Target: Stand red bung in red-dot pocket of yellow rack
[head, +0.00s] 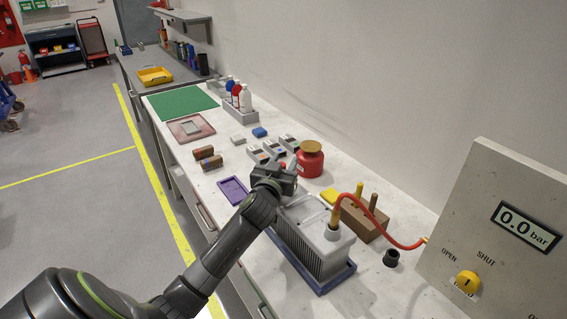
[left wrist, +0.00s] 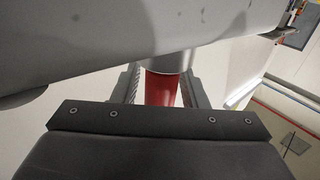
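My left gripper (head: 285,170) is over the bench, left of the red jar and above the far end of the grey finned block. A small red piece, which looks like the red bung (head: 283,165), shows at its fingertips in the head view. In the left wrist view the red bung (left wrist: 161,90) sits between the two ridged fingers, which appear closed on it. I cannot make out a red-dot pocket. My right gripper is out of view.
The grey finned block (head: 312,235) stands on a blue base, with a red hose (head: 380,229) running to the gauge panel (head: 500,240). A red jar (head: 309,162), wooden block (head: 362,221), purple tray (head: 232,190) and black cup (head: 391,258) stand nearby.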

